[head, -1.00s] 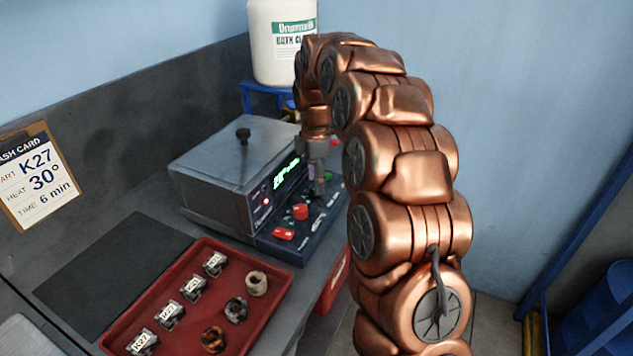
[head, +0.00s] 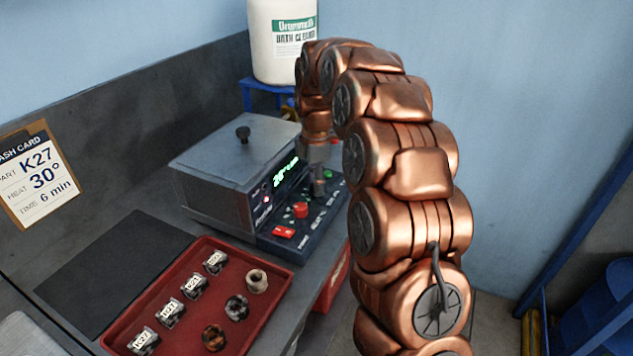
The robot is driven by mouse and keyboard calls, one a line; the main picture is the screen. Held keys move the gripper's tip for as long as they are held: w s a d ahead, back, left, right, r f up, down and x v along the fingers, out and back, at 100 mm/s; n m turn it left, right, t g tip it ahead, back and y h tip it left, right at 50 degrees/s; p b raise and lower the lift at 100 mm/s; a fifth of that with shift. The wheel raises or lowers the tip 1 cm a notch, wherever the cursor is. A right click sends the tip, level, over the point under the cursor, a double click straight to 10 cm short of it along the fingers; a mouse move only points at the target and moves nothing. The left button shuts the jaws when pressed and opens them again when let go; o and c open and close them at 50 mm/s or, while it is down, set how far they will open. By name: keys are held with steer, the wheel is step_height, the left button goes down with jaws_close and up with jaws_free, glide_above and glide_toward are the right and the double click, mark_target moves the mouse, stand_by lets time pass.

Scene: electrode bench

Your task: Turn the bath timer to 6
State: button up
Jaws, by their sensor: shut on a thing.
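The bath (head: 232,170) is a grey metal box with a black lid knob and a dark sloping control panel (head: 288,243) at its right front. A green lit display (head: 287,172) is on its front; its digits are too small to read surely. My gripper (head: 319,186) points down at the panel's far right part, below and right of the display. It is shut on what appears to be the timer knob, which the fingers mostly hide. A red knob (head: 300,209) and a red switch (head: 284,232) sit nearer on the panel, apart from the gripper.
A wash card (head: 40,175) on the back wall reads K27, 30°, 6 min. A red tray (head: 190,311) holds labelled clips and several rings. A dark mat (head: 115,268) lies left. A white cleaner jug (head: 283,55) stands on a blue stand (head: 262,88) behind.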

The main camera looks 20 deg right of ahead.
jaws_close()
steer(key=m+b, duration=0.2)
steer(key=m, duration=0.2)
steer(key=shift+f+m+b, duration=0.15)
steer(key=shift+m+b, duration=0.15)
steer(key=m+b, duration=0.1)
steer(key=m, duration=0.2)
steer(key=shift+m+b, duration=0.3)
steer(key=m+b, duration=0.1)
steer(key=m, duration=0.2)
steer(key=shift+m, duration=0.3)
steer(key=m+b, duration=0.1)
steer(key=m, duration=0.5)
steer(key=m+b, duration=0.1)
steer(key=m, duration=0.4)
steer(key=shift+m+t, duration=0.3)
steer(key=shift+m, duration=0.1)
